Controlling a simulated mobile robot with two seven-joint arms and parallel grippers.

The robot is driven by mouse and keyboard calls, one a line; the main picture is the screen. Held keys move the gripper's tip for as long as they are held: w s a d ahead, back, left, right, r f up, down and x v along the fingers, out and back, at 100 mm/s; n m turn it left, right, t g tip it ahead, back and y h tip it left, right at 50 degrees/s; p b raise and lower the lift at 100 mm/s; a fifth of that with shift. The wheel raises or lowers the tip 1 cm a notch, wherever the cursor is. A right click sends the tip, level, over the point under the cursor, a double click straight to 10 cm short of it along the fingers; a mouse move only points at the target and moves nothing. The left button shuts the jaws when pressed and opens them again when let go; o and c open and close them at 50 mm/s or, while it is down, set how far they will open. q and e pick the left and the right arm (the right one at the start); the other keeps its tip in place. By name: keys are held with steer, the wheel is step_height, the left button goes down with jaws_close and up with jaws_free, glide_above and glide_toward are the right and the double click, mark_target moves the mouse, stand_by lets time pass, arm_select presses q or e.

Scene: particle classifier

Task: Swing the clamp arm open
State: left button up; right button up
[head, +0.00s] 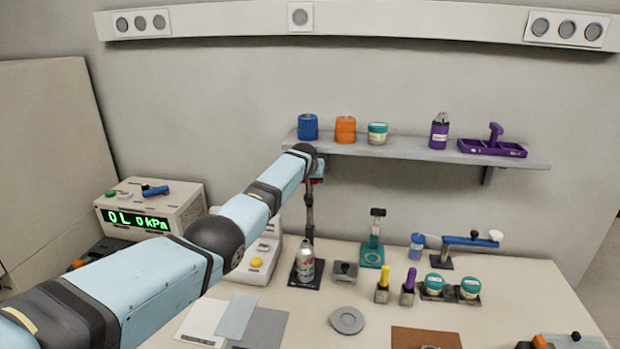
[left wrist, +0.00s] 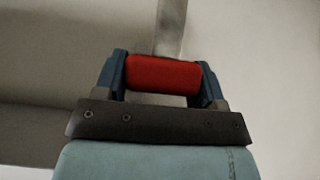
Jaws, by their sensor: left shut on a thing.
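My left gripper (head: 316,172) is at the top of a dark upright stand (head: 309,210), mostly hidden behind my wrist. In the left wrist view, its blue fingers (left wrist: 162,73) are shut on a red grip (left wrist: 163,71). A grey metal bar (left wrist: 170,28) runs up from behind the grip; it looks like the clamp arm. The stand rises behind a small bottle (head: 305,258) on a dark base (head: 303,281). How the bar joins the stand is hidden. My right gripper is not in view.
A wall shelf (head: 400,149) with jars and a purple tray (head: 492,148) is close to my left wrist. A pressure readout box (head: 150,212) is at left. Several small tools and jars stand on the table's right half; the front middle holds a grey disc (head: 347,320).

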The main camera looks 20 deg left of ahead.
arm_select(q)
steer(key=shift+f, duration=0.35)
steer(key=o, duration=1)
steer(key=shift+o, duration=1.4)
steer(key=shift+w+f, duration=0.1)
steer(key=shift+p+v, duration=0.4)
steer(key=shift+v, duration=0.6)
steer(key=b+v, duration=0.1)
steer(key=v, duration=1)
steer(key=shift+r, duration=0.35)
steer(key=shift+f, duration=0.1)
